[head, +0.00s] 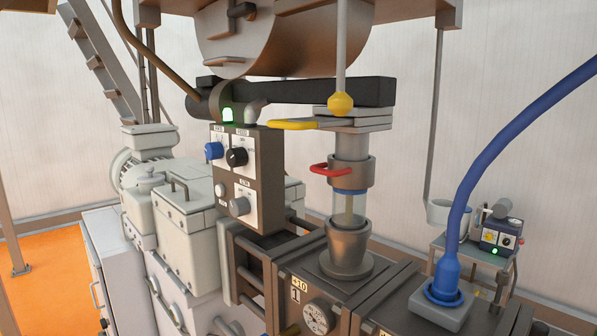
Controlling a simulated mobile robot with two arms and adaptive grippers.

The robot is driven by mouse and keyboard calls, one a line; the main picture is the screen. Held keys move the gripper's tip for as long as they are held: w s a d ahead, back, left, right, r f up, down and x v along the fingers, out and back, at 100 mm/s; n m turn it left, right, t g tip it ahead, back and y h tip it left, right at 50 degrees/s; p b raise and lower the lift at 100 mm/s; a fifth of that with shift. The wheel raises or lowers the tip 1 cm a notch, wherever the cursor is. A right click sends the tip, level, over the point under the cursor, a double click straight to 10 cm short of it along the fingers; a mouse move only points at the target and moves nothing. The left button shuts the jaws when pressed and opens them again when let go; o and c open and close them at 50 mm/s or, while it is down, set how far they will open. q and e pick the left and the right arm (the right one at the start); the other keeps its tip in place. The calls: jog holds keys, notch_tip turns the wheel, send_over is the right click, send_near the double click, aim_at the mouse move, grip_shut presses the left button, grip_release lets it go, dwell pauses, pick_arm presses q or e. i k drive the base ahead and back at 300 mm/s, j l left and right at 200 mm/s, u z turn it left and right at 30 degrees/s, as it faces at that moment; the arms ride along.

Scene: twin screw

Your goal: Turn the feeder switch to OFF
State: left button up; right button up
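A dark control box (247,180) hangs below the black horizontal feeder housing (310,92), left of the picture's middle. Its upper white plate holds a blue knob (213,151) and a black knob (237,157). Its lower plate holds a grey round part (221,190) and a grey knob (239,206). The labels are too small to read, so I cannot tell which knob is the feeder switch or its exact setting. A green lamp (228,115) glows on top of the box. Neither gripper is in view.
A metal feed column with a red handle (331,169) and a yellow lever (292,124) stands right of the box. A thick blue hose (481,160) arches at the right. A small cart (478,255) with another panel stands behind it. Grey machine housings (185,215) fill the left.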

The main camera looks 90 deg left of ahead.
aim_at(235, 157)
jog(key=u, duration=3.05)
